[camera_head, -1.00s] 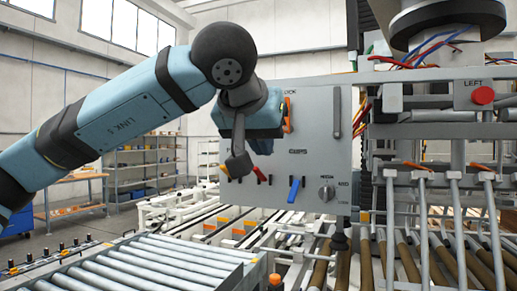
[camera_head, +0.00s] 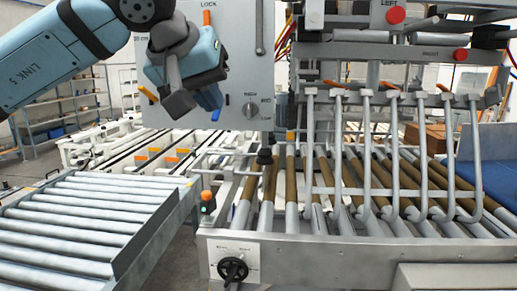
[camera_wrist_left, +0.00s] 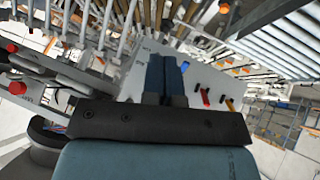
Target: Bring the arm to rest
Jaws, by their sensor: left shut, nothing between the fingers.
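My left gripper (camera_head: 203,62) is in front of the grey control panel (camera_head: 235,65) in the head view, on a light-blue arm from the upper left. Its fingertips are hidden behind the wrist there. In the left wrist view the two dark-blue fingers (camera_wrist_left: 163,80) lie together, shut, with nothing between them. They point towards the panel (camera_wrist_left: 137,72); I cannot tell the exact gap. The panel carries an orange lever (camera_head: 207,18), a round knob (camera_head: 250,109) and a blue lever (camera_head: 216,108), partly hidden by the wrist. A red lever (camera_wrist_left: 205,97) shows in the wrist view. My right gripper is not in view.
A roller conveyor (camera_head: 75,225) stands at the lower left. A machine frame (camera_head: 330,250) with brown and grey rollers and hooked bars fills the right. Shelves (camera_head: 65,108) stand behind, left.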

